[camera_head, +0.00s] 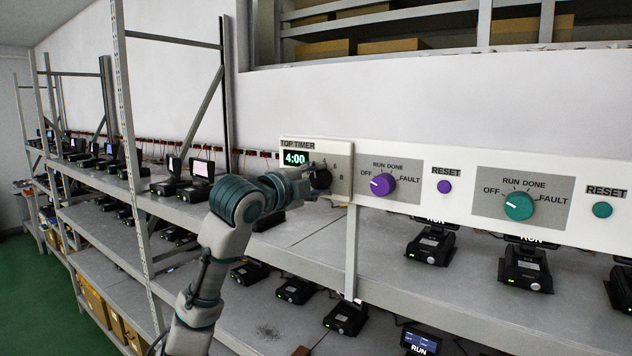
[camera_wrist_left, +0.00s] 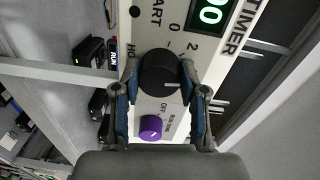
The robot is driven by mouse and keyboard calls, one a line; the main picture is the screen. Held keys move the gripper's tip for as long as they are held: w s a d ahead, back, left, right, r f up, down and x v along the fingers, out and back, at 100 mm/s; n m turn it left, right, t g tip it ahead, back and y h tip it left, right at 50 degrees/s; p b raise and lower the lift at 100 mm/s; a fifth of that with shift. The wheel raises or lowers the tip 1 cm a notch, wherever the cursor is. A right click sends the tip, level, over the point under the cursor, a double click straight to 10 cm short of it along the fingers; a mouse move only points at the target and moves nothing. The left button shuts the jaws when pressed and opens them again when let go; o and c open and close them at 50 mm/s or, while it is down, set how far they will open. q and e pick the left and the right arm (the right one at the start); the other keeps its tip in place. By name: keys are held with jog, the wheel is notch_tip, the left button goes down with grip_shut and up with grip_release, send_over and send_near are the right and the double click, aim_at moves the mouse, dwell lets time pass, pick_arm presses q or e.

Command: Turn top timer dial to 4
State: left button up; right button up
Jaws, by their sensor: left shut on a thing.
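The top timer panel (camera_head: 342,160) is at the left end of the white control strip, and its green display (camera_head: 295,158) reads 4:00. The black timer dial (camera_head: 321,179) is partly hidden by my left gripper (camera_head: 309,180) in the head view. In the left wrist view the black dial (camera_wrist_left: 159,76) sits between the two fingers of my left gripper (camera_wrist_left: 160,90), which is shut on it. A pale pointer mark shows on the dial's face. My right gripper is in neither view.
A purple knob (camera_head: 383,184) and a purple reset button (camera_head: 444,187) are right of the timer. A teal knob (camera_head: 518,206) and teal reset button (camera_head: 602,210) are farther right. Shelves hold several black devices (camera_head: 432,244) below the strip. A metal post (camera_head: 351,250) stands under the panel.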

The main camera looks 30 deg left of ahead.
pick_arm(q)
jog(key=shift+f+m, duration=0.15)
jog(key=shift+m, duration=0.35)
jog(key=shift+w+f, duration=0.1)
jog(key=shift+f, duration=0.05)
jog(key=o, duration=1.1)
jog(key=shift+o, duration=0.2)
jog(key=shift+s+r, duration=0.2)
jog(key=shift+s, duration=0.15)
jog(key=s+a, duration=0.1)
jog(key=s, duration=1)
